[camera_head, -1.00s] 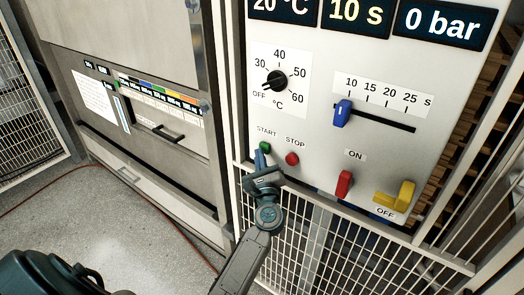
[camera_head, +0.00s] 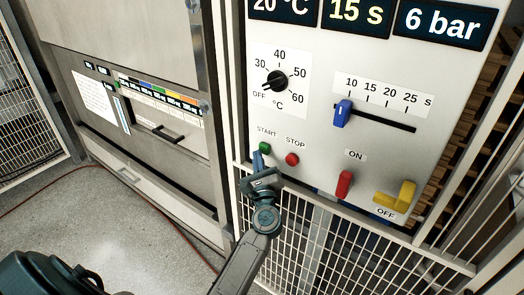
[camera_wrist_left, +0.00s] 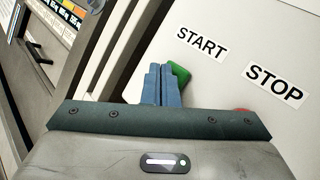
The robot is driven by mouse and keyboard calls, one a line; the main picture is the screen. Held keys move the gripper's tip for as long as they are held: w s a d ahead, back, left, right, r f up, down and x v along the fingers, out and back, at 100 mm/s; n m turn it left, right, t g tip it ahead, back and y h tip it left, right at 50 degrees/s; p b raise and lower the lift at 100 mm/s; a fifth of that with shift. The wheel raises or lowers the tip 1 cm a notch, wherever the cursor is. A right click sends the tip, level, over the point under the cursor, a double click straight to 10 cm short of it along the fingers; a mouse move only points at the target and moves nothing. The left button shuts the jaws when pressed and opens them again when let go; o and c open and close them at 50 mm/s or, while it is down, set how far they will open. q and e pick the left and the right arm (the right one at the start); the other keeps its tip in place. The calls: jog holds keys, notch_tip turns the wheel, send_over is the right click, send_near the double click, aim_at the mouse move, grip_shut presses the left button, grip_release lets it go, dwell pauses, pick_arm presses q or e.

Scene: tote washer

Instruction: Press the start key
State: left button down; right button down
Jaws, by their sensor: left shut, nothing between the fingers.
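The green start key (camera_head: 265,146) sits under the START label on the white control panel (camera_head: 315,150). The red stop key (camera_head: 292,159) is just to its right. My left gripper (camera_head: 257,156) is shut and empty, with its blue fingertips just below and left of the start key. In the left wrist view the fingertips (camera_wrist_left: 160,80) overlap the left side of the green key (camera_wrist_left: 180,74), so I cannot tell whether they touch it. The stop key (camera_wrist_left: 242,111) is mostly hidden behind the gripper there. My right gripper is not in view.
The panel also has a black temperature dial (camera_head: 277,81), a blue slider (camera_head: 342,113), a red lever (camera_head: 344,184) and a yellow handle (camera_head: 398,196). The displays read 20 °C, 15 s and 6 bar. A white mesh guard (camera_head: 335,240) stands below the panel.

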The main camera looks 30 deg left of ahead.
pick_arm(q)
jog(key=s, duration=0.6)
jog(key=shift+a, duration=0.2)
dwell(0.8)
